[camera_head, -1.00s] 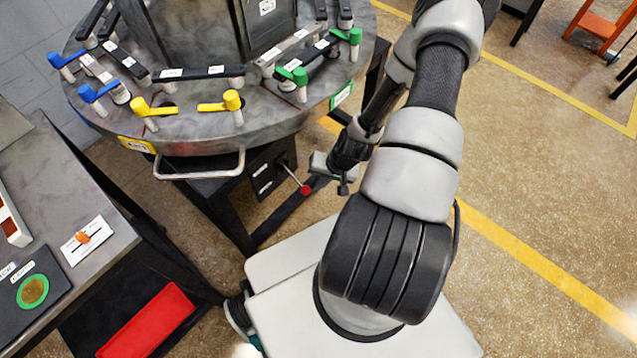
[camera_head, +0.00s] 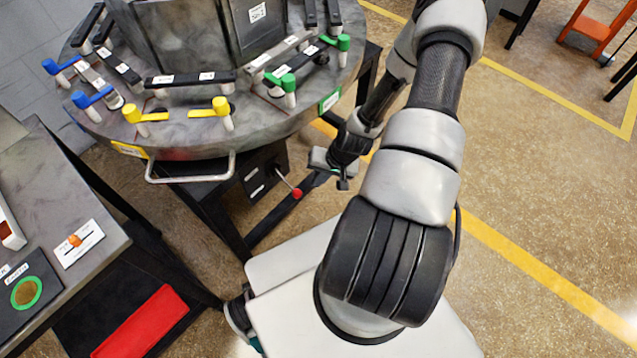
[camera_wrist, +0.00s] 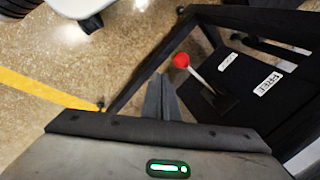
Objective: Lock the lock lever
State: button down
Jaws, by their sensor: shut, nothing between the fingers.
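The lock lever is a thin rod with a red ball knob (camera_head: 297,193), sticking out from a black box (camera_head: 262,172) under the round table. In the wrist view the red knob (camera_wrist: 181,61) is just beyond and slightly right of my fingertips, its pale rod (camera_wrist: 202,80) running down to the right to a dark base. A label reading FREE (camera_wrist: 268,83) is right of the rod; a second label (camera_wrist: 228,62) is too small to read. My gripper (camera_head: 342,183) is shut and empty, right of the knob; its fingers (camera_wrist: 162,85) show no clear contact with it.
The round metal table (camera_head: 215,135) carries blue, yellow and green clamps and has a front handle (camera_head: 190,178). Black frame legs (camera_head: 225,225) stand around the lever. A side bench (camera_head: 85,185) is at left. Open floor (camera_head: 530,180) lies to the right.

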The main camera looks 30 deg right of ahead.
jog(key=s+d+f+p+v, duration=0.1)
jog(key=p+v, duration=0.1)
jog(key=v, duration=0.8)
jog(key=shift+s+d+r, duration=0.2)
jog(key=shift+s+d, duration=0.05)
jog(key=shift+s, duration=0.2)
